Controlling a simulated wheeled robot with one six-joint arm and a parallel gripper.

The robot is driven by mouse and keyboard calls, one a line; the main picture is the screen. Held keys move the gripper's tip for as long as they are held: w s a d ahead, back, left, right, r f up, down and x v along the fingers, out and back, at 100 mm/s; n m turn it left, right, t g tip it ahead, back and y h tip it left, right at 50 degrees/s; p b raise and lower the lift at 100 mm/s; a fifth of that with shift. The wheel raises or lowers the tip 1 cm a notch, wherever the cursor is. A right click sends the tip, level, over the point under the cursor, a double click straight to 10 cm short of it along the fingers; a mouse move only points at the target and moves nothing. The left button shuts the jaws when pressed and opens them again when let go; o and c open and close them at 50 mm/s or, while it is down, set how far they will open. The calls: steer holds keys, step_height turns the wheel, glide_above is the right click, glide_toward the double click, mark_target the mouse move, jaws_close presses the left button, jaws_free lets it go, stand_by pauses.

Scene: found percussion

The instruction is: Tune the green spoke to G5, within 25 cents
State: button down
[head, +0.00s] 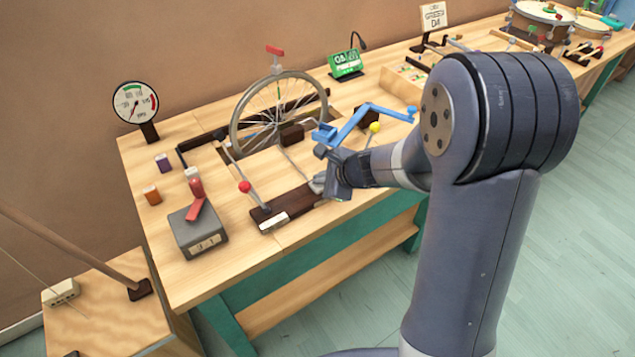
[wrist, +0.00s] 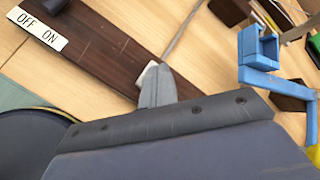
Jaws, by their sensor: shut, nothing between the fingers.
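The spoked wheel (head: 236,132) stands upright in a slot in the bench in the head view. Its spokes are thin and grey at this size, and I cannot pick out a green one. My gripper (head: 320,184) is low over the bench in front of the wheel, at the right end of a dark wooden board (head: 288,206). Its fingers (wrist: 155,80) are shut and empty, over the board's edge in the wrist view; I cannot tell whether they touch it. A blue cranked tool (head: 350,126) is behind my gripper; it also shows in the wrist view (wrist: 262,82).
An OFF/ON plate (wrist: 37,28) is on the board's left end. A red-ball lever (head: 244,186), a grey box (head: 197,232) with a red handle and a dial gauge (head: 135,103) are left. A yellow ball (head: 375,127) and a green sign (head: 345,64) are behind my gripper.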

mark_target(321, 187)
steer(key=shift+r+p, duration=0.8)
steer(key=shift+r, duration=0.15)
steer(key=shift+r, duration=0.1)
step_height(321, 187, up, 5)
steer(key=p, duration=0.4)
stand_by(2.5)
